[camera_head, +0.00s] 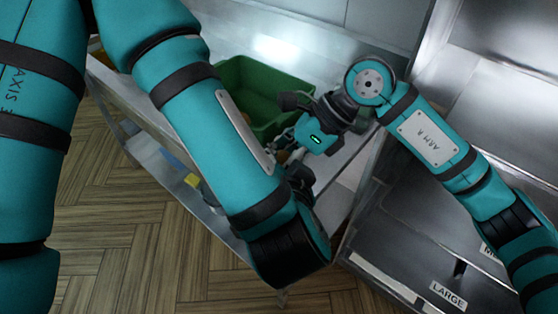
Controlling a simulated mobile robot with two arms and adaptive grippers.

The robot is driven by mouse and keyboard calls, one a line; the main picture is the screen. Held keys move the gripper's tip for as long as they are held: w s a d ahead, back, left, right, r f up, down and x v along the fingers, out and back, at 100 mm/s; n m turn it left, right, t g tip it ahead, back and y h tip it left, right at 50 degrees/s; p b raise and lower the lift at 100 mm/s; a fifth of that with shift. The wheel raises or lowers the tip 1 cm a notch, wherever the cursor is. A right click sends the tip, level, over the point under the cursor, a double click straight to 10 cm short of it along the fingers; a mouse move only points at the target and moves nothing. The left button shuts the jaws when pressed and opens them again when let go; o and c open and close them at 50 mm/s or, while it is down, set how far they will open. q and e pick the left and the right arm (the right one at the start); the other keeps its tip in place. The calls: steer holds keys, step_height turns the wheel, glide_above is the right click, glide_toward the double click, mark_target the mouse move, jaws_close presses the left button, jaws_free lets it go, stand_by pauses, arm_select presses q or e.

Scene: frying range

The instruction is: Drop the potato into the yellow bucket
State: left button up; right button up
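My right arm comes in from the right, and its gripper (291,142) is over the front edge of the steel counter, beside a green bin. A small brownish thing (283,157), perhaps the potato, shows at its fingers, mostly hidden by my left arm. I cannot tell whether the fingers hold it. My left arm crosses the middle of the view. Dark parts (301,178) at its edge may belong to the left gripper, whose fingers are hidden. No yellow bucket shows clearly; an orange-yellow edge (100,56) shows behind my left arm.
The green bin (262,85) stands on the steel counter (342,158), with something brownish inside. A yellow item (193,180) lies on the lower shelf. At right is a steel unit with a label reading LARGE (448,295). The wooden floor (130,240) is clear at lower left.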

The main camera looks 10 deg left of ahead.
steer(key=c, duration=1.3)
arm_select(q)
steer(key=o, duration=1.3)
arm_select(e)
steer(key=shift+c, duration=0.3)
